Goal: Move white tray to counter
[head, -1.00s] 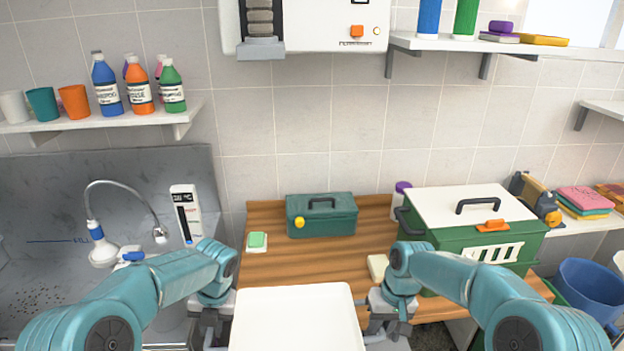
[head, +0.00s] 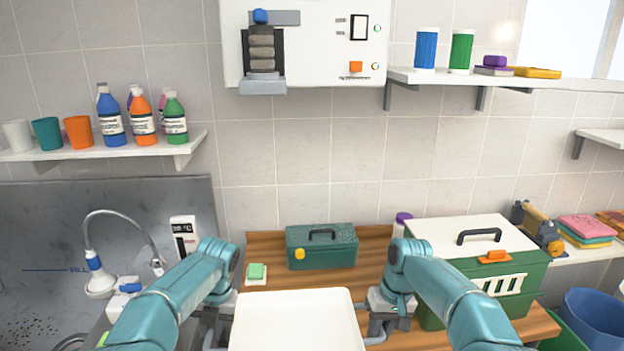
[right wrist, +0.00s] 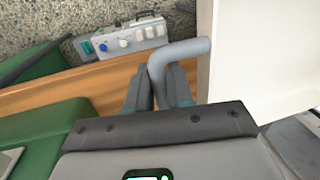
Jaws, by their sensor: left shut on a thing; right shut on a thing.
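The white tray (head: 297,325) is at the bottom middle of the head view, in front of or over the near part of the wooden counter (head: 375,262); I cannot tell whether it touches it. My left gripper (head: 217,330) is at the tray's left side, shut on its handle, mostly hidden by the arm. My right gripper (head: 375,328) is at the right side. In the right wrist view, its fingers (right wrist: 158,92) are shut on a grey bent handle (right wrist: 182,50) beside the tray's white wall (right wrist: 252,65).
A green toolbox (head: 321,247) and a green sponge on a dish (head: 256,273) stand on the counter. A green kennel box with white lid (head: 470,240) fills its right side. A steel sink (head: 60,270) is at left. Bare wood shows between toolbox and kennel box.

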